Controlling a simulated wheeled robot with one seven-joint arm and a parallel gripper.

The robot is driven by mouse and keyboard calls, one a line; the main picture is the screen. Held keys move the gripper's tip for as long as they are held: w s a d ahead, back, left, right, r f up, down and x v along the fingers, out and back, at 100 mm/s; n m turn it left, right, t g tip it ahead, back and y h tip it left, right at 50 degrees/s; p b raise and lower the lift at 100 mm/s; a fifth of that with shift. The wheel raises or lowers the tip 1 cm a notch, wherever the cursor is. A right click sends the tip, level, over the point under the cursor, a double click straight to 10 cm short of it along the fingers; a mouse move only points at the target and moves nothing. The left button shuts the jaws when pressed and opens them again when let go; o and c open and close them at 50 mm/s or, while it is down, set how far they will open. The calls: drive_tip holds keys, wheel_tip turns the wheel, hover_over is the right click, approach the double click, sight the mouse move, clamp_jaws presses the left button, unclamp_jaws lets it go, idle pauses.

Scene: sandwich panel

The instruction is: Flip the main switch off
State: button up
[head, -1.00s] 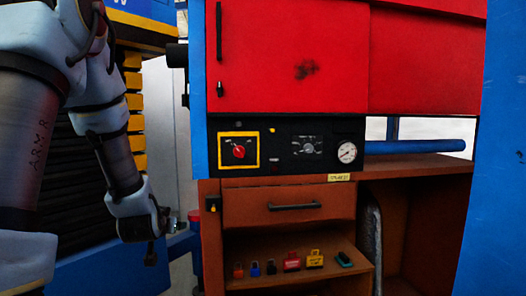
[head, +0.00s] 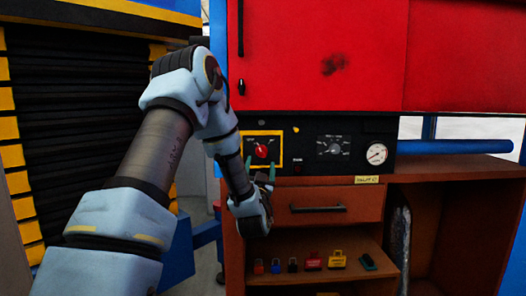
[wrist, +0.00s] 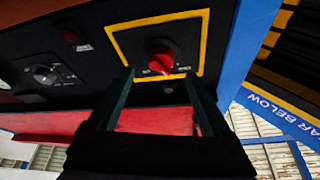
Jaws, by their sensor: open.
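The main switch is a red rotary knob (head: 262,151) inside a yellow square frame on the black control panel (head: 310,166). In the wrist view the red knob (wrist: 161,58) lies just beyond the fingertips, roughly midway between them, within the yellow frame (wrist: 204,42). My gripper (head: 260,163) is just below and in front of the knob in the head view. In the wrist view my gripper (wrist: 158,76) has its two dark green fingers apart with nothing between them. I cannot tell whether the fingertips touch the panel.
A second, black dial (head: 334,148) and a white gauge (head: 376,153) sit to the right on the panel. A drawer (head: 328,205) is below, above a shelf with several padlocks (head: 313,261). Red cabinet doors (head: 320,50) are above. A blue post borders the panel's left.

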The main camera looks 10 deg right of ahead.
sight(262, 155)
drive_tip(key=p+x, duration=0.2)
drive_tip(key=x, duration=0.3)
drive_tip(key=shift+w+r, duration=0.1)
drive_tip(key=shift+w, duration=0.3)
drive_tip(key=shift+c, duration=0.2)
clamp_jaws()
drive_tip(key=b, duration=0.1)
drive_tip(key=n+b, duration=0.1)
drive_tip(key=b, duration=0.1)
drive_tip(key=shift+d+f+y, duration=0.1)
drive_tip(key=shift+f+y, duration=0.2)
drive_tip(key=shift+y, duration=0.1)
drive_tip(key=n+y+b, duration=0.1)
drive_tip(key=n+b, duration=0.1)
drive_tip(key=b, duration=0.2)
drive_tip(key=shift+n+t, duration=0.3)
drive_tip(key=shift+t, duration=0.1)
drive_tip(key=shift+r+n+y+b, duration=0.2)
drive_tip(key=shift+n+y+b, duration=0.2)
drive_tip(key=shift+n+b, duration=0.3)
drive_tip(key=shift+r, duration=0.1)
